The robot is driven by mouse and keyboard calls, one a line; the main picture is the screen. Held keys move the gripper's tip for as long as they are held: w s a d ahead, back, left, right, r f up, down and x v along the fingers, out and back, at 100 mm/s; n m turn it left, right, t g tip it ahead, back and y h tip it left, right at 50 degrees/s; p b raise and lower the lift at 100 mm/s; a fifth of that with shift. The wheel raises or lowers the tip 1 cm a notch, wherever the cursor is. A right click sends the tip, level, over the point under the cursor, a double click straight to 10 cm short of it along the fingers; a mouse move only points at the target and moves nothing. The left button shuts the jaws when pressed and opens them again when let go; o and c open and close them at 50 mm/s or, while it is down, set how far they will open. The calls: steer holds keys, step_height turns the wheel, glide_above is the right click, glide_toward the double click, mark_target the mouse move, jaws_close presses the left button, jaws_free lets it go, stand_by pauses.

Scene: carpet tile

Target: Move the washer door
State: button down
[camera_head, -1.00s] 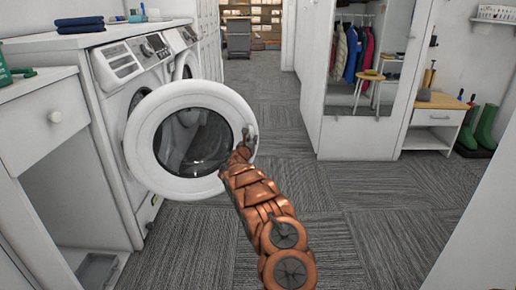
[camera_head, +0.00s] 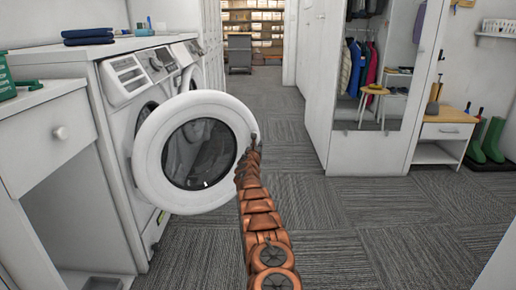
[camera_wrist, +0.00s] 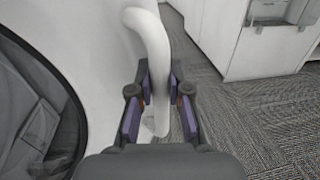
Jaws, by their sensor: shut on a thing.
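The washer door (camera_head: 150,152) is a round white ring with a dark glass window. It stands open, swung out from the front of the white washer (camera_head: 128,92) at the left. My gripper (camera_head: 254,143) is at the door's right edge, at the end of my copper-coloured arm. In the wrist view my gripper (camera_wrist: 160,100) has its two fingers on either side of a curved white handle (camera_wrist: 150,35) on the door. The door's rim and dark glass (camera_wrist: 45,130) fill the left of that view. The washer's opening is mostly hidden behind the door.
A white cabinet with a drawer (camera_head: 50,140) stands close at the left. A mirrored wardrobe (camera_head: 375,80) and a small side unit (camera_head: 443,135) with green boots (camera_head: 487,140) are at the right. The grey carpet (camera_head: 340,220) between them is clear.

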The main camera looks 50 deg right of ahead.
steer(key=shift+w+d+f+t, duration=0.1)
steer(key=shift+w+d+t, duration=0.2)
steer(key=shift+w, duration=0.35)
steer(key=c, duration=1.1)
jaws_free()
steer(key=shift+s, duration=0.1)
steer(key=shift+s, duration=0.1)
